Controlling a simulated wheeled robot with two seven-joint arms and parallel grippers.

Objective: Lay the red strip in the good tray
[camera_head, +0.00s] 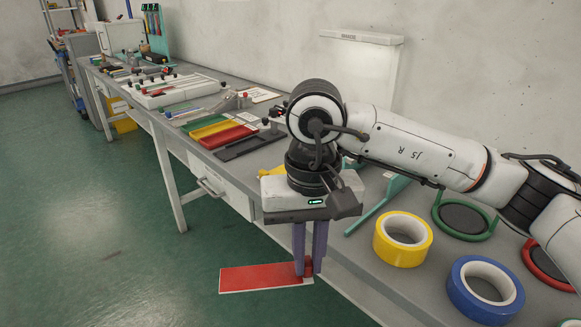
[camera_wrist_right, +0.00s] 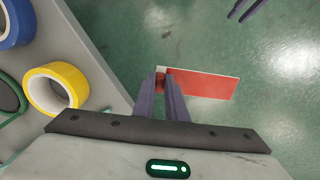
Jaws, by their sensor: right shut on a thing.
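My right gripper (camera_head: 308,275) points down and is shut on one end of the red strip (camera_head: 258,278). The strip is a flat red rectangle with a pale edge, held out over the floor in front of the bench. In the right wrist view the strip (camera_wrist_right: 205,84) sticks out to the right from between the fingers (camera_wrist_right: 160,80). Green (camera_head: 203,121), yellow (camera_head: 210,130) and red (camera_head: 228,137) trays lie side by side on the bench; I cannot read which is the good tray. My left gripper's fingertips (camera_wrist_right: 240,10) show at the wrist view's top edge, apart.
Yellow (camera_head: 403,239) and blue (camera_head: 485,289) tape rolls stand at the right, near a green ring (camera_head: 464,217). A white fixture (camera_head: 178,91) stands farther back.

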